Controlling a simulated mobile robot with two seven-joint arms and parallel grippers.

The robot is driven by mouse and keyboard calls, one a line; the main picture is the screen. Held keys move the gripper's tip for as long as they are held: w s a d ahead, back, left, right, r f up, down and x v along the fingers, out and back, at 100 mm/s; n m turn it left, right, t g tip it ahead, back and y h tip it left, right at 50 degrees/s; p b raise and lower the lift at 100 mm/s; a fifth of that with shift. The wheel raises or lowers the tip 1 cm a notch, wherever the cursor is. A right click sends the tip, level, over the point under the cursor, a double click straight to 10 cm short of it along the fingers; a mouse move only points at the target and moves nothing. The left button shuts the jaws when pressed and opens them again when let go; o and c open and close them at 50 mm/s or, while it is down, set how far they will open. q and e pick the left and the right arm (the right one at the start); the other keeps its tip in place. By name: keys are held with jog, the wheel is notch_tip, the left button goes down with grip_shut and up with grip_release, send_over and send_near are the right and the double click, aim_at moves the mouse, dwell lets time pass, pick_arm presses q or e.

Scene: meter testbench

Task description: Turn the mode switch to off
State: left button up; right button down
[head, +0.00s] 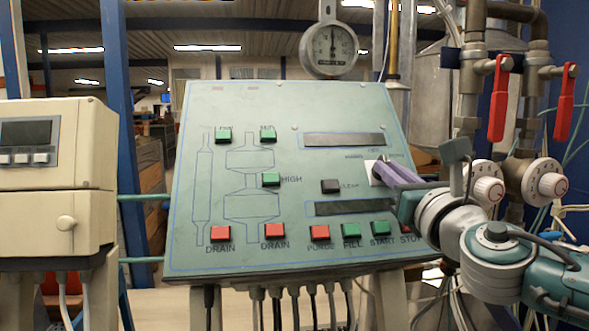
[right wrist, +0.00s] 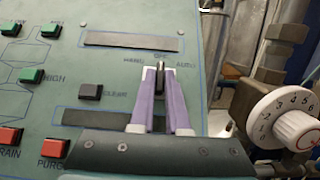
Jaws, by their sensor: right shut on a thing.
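The mode switch is a dark knob (right wrist: 158,82) on the green control panel (head: 290,240), below small labels that seem to read manual, off and auto. In the right wrist view the knob stands about upright, its top toward the middle label. My right gripper (head: 384,170) reaches in from the right in the head view. Its purple fingers are shut on the knob, one on each side, as the right wrist view also shows (right wrist: 160,76). The fingers hide most of the switch in the head view. My left gripper is not in view.
Green and red push buttons sit on the panel, with a black clear button (head: 331,186) left of the switch. Pipes with red levers (head: 500,92) and white numbered dials (head: 488,190) stand at the right. A beige meter box (head: 95,150) is at the left.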

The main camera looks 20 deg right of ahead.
jog(key=c, duration=0.9)
grip_release()
jog(key=shift+s, duration=0.1)
jog(key=b+v, duration=0.1)
jog(key=v, duration=0.8)
jog(key=shift+s, duration=0.3)
jog(key=shift+a+f, duration=0.1)
